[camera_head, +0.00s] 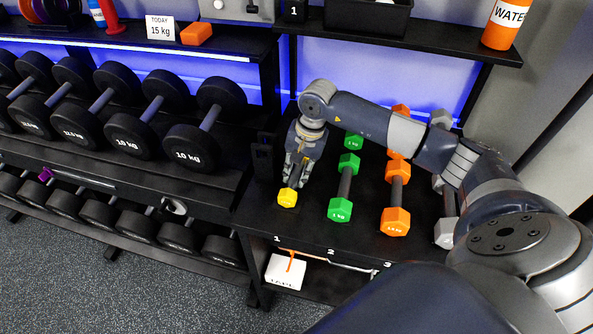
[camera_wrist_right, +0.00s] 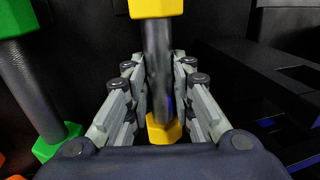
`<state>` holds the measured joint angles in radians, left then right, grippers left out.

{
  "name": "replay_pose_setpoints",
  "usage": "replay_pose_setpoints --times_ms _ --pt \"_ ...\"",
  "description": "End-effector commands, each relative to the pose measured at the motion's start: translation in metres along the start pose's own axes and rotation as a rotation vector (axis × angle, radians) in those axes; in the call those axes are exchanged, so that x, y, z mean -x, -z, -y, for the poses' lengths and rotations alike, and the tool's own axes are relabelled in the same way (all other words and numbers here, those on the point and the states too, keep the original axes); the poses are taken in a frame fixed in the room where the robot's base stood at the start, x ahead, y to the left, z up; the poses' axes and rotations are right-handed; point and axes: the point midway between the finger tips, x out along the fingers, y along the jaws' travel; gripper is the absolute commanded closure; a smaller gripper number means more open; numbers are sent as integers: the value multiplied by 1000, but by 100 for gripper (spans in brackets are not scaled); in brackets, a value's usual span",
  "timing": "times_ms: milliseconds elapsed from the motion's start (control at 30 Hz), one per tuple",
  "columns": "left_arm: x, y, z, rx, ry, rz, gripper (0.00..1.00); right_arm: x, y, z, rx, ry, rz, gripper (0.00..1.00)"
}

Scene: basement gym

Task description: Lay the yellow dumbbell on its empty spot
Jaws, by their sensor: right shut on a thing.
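The yellow dumbbell has a yellow head (camera_head: 288,197) showing at the front of the black shelf (camera_head: 310,225), above the label 1 and left of the green dumbbell. The rest of it is hidden under my gripper in the head view. My right gripper (camera_head: 296,180) points down over it and is shut on its grey handle. In the right wrist view the handle (camera_wrist_right: 158,65) stands between the fingers (camera_wrist_right: 160,95), with a yellow head at each end. I cannot tell whether the dumbbell touches the shelf. My left gripper is not in view.
A green dumbbell (camera_head: 345,187) lies over label 2, an orange one (camera_head: 397,196) over label 3, and a grey-white one (camera_head: 446,215) at the right. A rack of black dumbbells (camera_head: 130,135) stands at the left. An upper shelf (camera_head: 450,46) holds an orange water bottle (camera_head: 504,23).

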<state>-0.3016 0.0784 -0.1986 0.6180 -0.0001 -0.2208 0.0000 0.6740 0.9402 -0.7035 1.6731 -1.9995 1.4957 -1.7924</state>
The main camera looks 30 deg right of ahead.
Motion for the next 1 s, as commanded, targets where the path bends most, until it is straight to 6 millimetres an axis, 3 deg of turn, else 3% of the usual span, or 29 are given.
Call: replay_pose_setpoints --times_ms 233,267,333,367,767,1000 --pt "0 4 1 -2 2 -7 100 1 1 1 0 3 -2 100" --pt "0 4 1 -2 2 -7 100 1 1 1 0 3 -2 73" --pt "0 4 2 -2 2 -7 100 1 1 1 0 3 -2 57" --pt "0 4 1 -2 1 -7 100 1 1 1 0 3 -2 54" --pt "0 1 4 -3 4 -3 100 5 0 0 0 0 -1 54" --pt "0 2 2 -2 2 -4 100 48 2 1 1 4 -5 54"
